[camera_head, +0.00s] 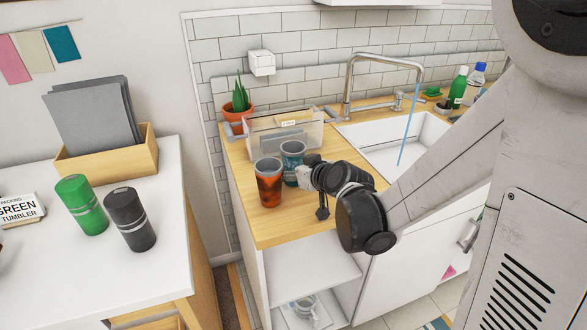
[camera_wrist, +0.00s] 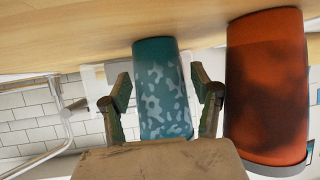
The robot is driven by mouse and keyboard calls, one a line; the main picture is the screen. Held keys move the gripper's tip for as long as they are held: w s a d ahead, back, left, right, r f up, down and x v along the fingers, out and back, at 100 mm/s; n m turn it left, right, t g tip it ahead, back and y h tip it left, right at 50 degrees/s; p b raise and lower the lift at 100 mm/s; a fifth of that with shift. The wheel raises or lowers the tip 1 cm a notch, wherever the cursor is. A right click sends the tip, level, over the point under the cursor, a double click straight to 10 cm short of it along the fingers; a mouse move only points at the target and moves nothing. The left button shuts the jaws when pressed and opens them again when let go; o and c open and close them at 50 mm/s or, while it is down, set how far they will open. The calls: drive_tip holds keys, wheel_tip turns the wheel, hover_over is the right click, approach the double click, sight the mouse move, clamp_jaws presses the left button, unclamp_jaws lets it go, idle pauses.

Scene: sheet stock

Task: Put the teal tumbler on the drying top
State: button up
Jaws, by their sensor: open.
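The teal tumbler (camera_head: 292,153) has pale blotches and stands upright on the wooden counter top (camera_head: 268,229) beside the sink. In the wrist view, which looks upside down, the teal tumbler (camera_wrist: 161,75) shows between the two fingers of my gripper (camera_wrist: 162,92). The fingers are open, one on each side, with a gap visible at both sides. In the head view my gripper (camera_head: 306,176) reaches in from the right, and its wrist hides part of the counter. I cannot tell which surface is the drying top.
An orange-brown tumbler (camera_head: 269,185) stands close beside the teal one; it also shows in the wrist view (camera_wrist: 265,85). A clear bin (camera_head: 262,140) and a potted plant (camera_head: 237,104) stand behind. Green (camera_head: 80,205) and dark (camera_head: 130,220) tumblers stand on the white table (camera_head: 165,180).

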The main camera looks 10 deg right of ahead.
drive_tip(key=s+d+r+m+g+h, duration=0.1)
drive_tip(key=s+r, duration=0.2)
drive_tip(key=s, duration=0.6)
drive_tip(key=s+d+r+m+g+h+p, duration=0.1)
drive_tip(key=s+r+g, duration=0.1)
drive_tip(key=s, duration=0.6)
drive_tip(key=s+d+r+m+g+h, duration=0.1)
drive_tip(key=s+r, duration=0.2)
drive_tip(key=s, duration=0.6)
drive_tip(key=shift+s+d+r+g+h+p, duration=0.3)
drive_tip(key=shift+s+d+r+g+p, duration=0.05)
drive_tip(key=shift+d+g+p, duration=0.05)
drive_tip(key=o, duration=0.3)
drive_tip(key=shift+s+d+r+m, duration=0.1)
drive_tip(key=shift+s+d+m, duration=0.15)
drive_tip(key=shift+s, duration=0.2)
